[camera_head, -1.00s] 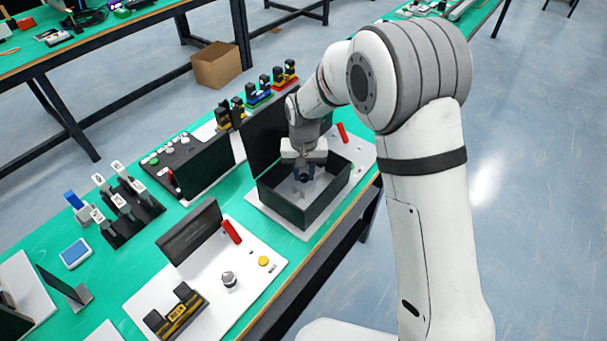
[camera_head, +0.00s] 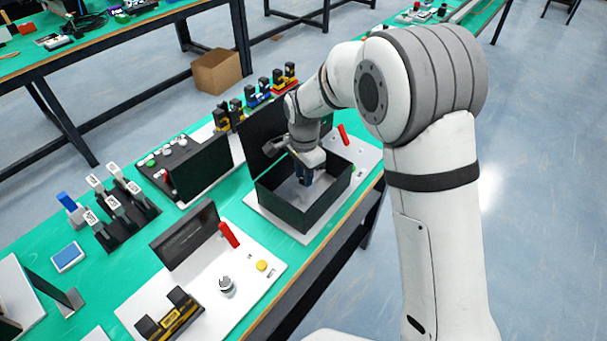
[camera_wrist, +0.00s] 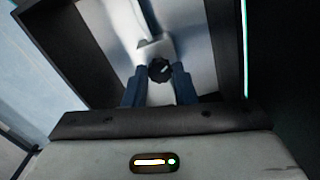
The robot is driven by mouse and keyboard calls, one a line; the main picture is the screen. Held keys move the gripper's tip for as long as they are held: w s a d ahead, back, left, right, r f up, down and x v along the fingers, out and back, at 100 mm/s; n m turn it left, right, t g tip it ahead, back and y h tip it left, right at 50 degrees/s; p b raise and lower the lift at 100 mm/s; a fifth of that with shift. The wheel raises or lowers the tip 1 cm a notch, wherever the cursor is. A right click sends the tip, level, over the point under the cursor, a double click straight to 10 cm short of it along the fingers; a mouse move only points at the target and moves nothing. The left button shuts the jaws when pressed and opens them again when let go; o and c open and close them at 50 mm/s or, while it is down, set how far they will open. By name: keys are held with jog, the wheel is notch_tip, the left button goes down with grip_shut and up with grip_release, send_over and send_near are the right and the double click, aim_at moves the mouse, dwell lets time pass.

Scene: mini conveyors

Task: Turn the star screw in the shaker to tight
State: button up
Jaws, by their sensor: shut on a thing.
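The star screw (camera_wrist: 160,70) is a small dark knob on a pale block in the wrist view. It sits inside the shaker, an open black box (camera_head: 325,207) with a pale floor and a raised dark lid. My gripper (camera_wrist: 159,86) reaches down into the box with its blue fingers on both sides of the knob, shut on it. In the head view my gripper (camera_head: 304,180) is inside the box, and the screw is hidden behind it.
A red handle (camera_head: 343,134) stands beside the box. The box walls and raised lid (camera_head: 265,138) stand close around my gripper. Another white station (camera_head: 240,262) with a yellow button (camera_head: 262,265) lies in front on the green table.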

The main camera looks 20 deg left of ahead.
jog(key=m, duration=0.4)
jog(key=shift+a+m+b, duration=0.1)
jog(key=shift+m+b, duration=0.2)
jog(key=shift+b, duration=0.05)
dwell(0.4)
jog(key=o, duration=1)
jog(key=shift+r, duration=3.9)
